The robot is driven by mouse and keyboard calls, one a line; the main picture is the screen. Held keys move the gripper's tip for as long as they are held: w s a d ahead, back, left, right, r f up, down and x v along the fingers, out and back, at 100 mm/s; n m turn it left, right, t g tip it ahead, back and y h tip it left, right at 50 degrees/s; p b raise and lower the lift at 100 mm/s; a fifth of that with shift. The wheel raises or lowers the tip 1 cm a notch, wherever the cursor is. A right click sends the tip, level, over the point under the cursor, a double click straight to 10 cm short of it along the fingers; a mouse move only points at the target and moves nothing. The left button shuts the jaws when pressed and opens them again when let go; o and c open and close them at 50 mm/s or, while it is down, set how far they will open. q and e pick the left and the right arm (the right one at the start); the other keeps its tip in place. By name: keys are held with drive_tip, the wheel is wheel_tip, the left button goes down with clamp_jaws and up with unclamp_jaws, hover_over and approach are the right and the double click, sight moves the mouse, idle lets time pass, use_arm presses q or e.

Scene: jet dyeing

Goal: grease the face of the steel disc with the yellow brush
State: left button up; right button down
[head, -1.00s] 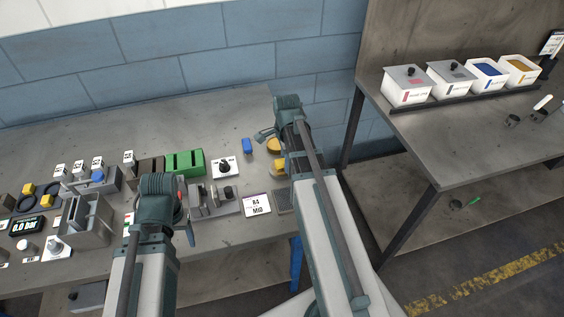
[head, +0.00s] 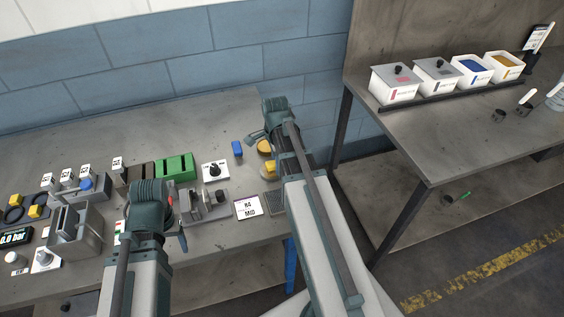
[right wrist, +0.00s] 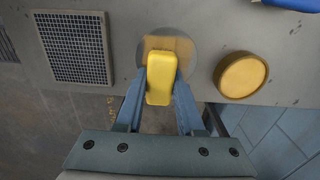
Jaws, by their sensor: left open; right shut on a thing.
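My right gripper (right wrist: 160,95) is shut on the yellow brush (right wrist: 161,78), whose handle sits between the blue fingers. A tan patch shows behind the brush, over the grey steel disc (right wrist: 190,46); the brush covers part of the disc, and I cannot tell whether they touch. In the head view the yellow brush (head: 270,166) shows beside my right arm. A round tin with an amber top (right wrist: 242,75) stands right of the disc in the wrist view. My left gripper (head: 150,212) is over the bench's front; its fingers are mostly hidden by its wrist.
A dark grid plate (right wrist: 74,48) lies left of the disc in the wrist view. A second table (head: 440,135) with white bins stands right.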

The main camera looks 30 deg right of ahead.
sight(262, 170)
drive_tip(key=shift+w+a, duration=0.15)
drive_tip(key=shift+a, duration=0.45)
drive_tip(key=shift+a, duration=0.1)
drive_tip(key=shift+w+a, duration=0.2)
drive_tip(key=shift+a, duration=0.6)
drive_tip(key=shift+w+a, duration=0.15)
drive_tip(key=shift+a, duration=0.65)
drive_tip(key=shift+w, duration=0.15)
drive_tip(key=shift+w+d, duration=0.15)
drive_tip(key=shift+w, duration=0.45)
drive_tip(key=shift+d, duration=0.1)
